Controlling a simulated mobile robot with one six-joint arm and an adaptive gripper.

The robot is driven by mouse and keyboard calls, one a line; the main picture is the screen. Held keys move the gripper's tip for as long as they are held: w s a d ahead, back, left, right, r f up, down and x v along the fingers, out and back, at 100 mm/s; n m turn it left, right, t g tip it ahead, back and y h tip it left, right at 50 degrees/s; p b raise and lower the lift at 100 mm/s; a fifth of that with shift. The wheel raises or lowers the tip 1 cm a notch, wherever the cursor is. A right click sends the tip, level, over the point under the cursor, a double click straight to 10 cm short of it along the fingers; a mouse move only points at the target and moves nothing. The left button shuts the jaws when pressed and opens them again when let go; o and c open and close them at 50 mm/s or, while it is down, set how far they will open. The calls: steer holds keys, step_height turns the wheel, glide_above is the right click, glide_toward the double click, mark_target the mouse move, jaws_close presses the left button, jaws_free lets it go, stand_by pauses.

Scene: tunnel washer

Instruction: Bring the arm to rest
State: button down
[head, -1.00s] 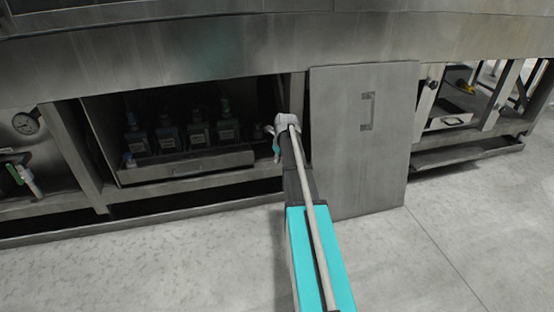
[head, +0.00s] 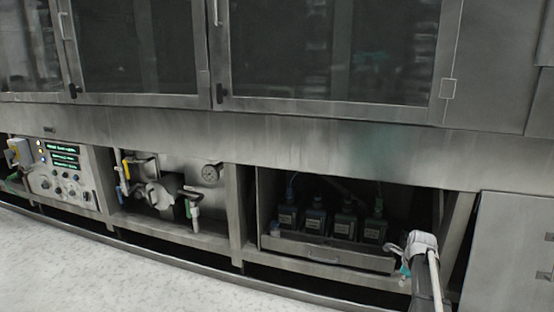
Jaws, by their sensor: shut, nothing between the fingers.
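The end of my arm is at the lower right of the head view, in front of the right end of the open bay with bottles. My gripper (head: 404,272) shows only as a small grey and teal shape beside the white joint of my arm. It is shut and holds nothing that I can see. Its fingertips are too small and too dark to make out. I cannot tell whether it touches the bay's frame.
Several dark bottles (head: 343,225) stand in a metal tray (head: 325,255) inside the bay. Left of it are a gauge (head: 211,173), valves and a control panel (head: 62,170). A steel door panel (head: 510,255) is at right. The floor (head: 120,268) at lower left is clear.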

steer(key=s+a+r+n+g+p, duration=0.1)
steer(key=s+a+r+n+p, duration=0.4)
steer(key=a+n, duration=0.4)
steer(key=s+a+r+n+p, duration=0.3)
steer(key=s+a+n, duration=0.5)
steer(key=a+n, duration=0.1)
steer(key=s+a+r+n+g+p, duration=0.1)
steer(key=s+a+r+n+p, duration=0.25)
steer(key=s+a+n, duration=0.4)
step_height(320, 180, up, 37)
steer(key=w+n+p, duration=0.1)
steer(key=n+p, duration=0.1)
steer(key=p, duration=3.5)
steer(key=shift+w+a+r+h, duration=0.2)
steer(key=shift+a+h, duration=0.1)
steer(key=shift+a, duration=0.15)
